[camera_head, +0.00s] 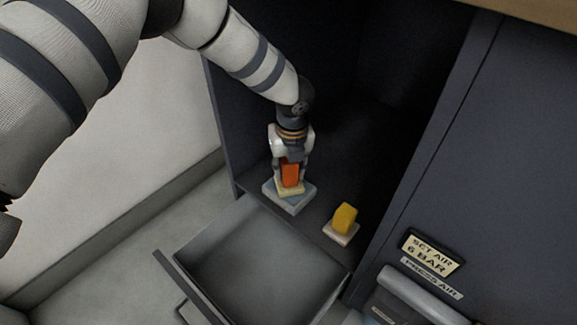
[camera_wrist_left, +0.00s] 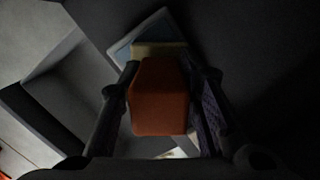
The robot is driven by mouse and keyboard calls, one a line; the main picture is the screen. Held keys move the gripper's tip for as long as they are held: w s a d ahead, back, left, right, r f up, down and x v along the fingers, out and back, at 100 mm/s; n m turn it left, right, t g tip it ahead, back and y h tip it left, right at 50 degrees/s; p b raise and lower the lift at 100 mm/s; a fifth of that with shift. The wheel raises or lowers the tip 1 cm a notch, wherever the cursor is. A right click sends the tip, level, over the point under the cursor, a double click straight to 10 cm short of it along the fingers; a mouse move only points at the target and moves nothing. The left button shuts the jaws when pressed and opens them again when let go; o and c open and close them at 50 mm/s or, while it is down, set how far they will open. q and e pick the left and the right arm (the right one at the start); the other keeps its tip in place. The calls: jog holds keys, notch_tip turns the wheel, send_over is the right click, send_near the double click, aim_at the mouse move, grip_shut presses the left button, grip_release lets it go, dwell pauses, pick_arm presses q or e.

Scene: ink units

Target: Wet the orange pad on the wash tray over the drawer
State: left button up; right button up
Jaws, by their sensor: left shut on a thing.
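My left gripper (camera_head: 290,172) points down and is shut on the orange pad's block (camera_head: 291,174). In the left wrist view the orange block (camera_wrist_left: 158,97) sits between the two fingers (camera_wrist_left: 160,115). A cream layer (camera_head: 290,190) shows under the orange block, at the wash tray. The wash tray (camera_head: 294,206) is a pale blue-grey square on the cabinet floor, behind the drawer. Whether the pad touches the tray's surface is hard to tell. The open drawer (camera_head: 250,262) is empty where visible. My right gripper is not in view.
A yellow block on a pale base (camera_head: 344,218) stands right of the tray, near the drawer's back edge. The dark cabinet walls enclose the tray. A panel labelled SET AIR 6 BAR (camera_head: 432,251) and a grey handle-like part (camera_head: 425,293) are at the right.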

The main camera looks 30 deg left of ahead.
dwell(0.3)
pick_arm(q)
jog(key=shift+r+p, duration=2.05)
jog(key=shift+r, duration=1.45)
